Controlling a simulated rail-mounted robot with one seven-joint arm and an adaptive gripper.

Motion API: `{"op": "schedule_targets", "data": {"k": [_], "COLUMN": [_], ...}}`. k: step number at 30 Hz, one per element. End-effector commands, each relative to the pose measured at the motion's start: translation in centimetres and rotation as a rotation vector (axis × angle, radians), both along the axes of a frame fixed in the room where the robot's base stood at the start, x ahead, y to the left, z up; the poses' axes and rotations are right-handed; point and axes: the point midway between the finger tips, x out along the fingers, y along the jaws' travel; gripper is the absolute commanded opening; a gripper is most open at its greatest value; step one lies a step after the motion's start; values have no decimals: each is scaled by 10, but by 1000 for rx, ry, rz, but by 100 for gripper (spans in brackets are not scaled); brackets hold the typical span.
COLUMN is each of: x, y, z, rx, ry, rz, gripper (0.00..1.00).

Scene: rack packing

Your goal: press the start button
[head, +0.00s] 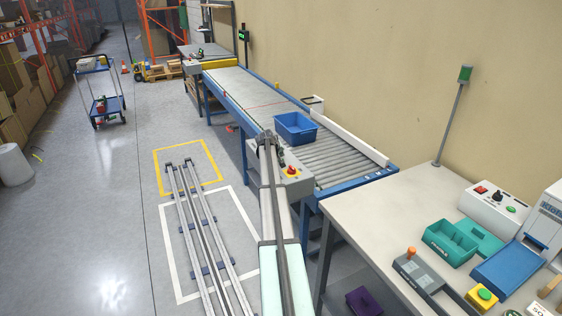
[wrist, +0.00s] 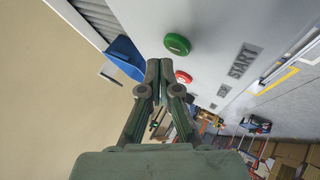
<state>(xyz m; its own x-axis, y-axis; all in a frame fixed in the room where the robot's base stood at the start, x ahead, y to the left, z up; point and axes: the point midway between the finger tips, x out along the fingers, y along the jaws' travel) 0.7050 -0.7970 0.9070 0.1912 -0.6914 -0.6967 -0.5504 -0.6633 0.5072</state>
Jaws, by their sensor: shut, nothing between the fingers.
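The grey control box (head: 297,186) stands at the near side of the conveyor. In the wrist view its face carries a green button (wrist: 177,43), a red button (wrist: 184,77) and a START label (wrist: 243,60) in line with the green one. My gripper (wrist: 160,68) is shut and empty, its fingertips just below and left of the green button in the picture and beside the red one. I see no contact with the green button. In the head view my gripper (head: 268,138) is at the box; my arm hides part of it and the green button.
A blue tote (head: 295,130) sits on the roller conveyor (head: 345,166) close behind the box; it also shows in the wrist view (wrist: 123,50). A workbench (head: 365,210) with bins and another button box (head: 493,207) stands at right.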

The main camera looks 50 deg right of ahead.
Motion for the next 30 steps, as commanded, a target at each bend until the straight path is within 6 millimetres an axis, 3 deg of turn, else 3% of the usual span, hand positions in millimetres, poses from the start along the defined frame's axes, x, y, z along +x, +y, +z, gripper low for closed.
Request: {"op": "schedule_targets", "data": {"k": [30], "x": [0], "y": [0], "z": [-8], "rx": [0], "ry": [0], "rz": [0], "gripper": [0]}}
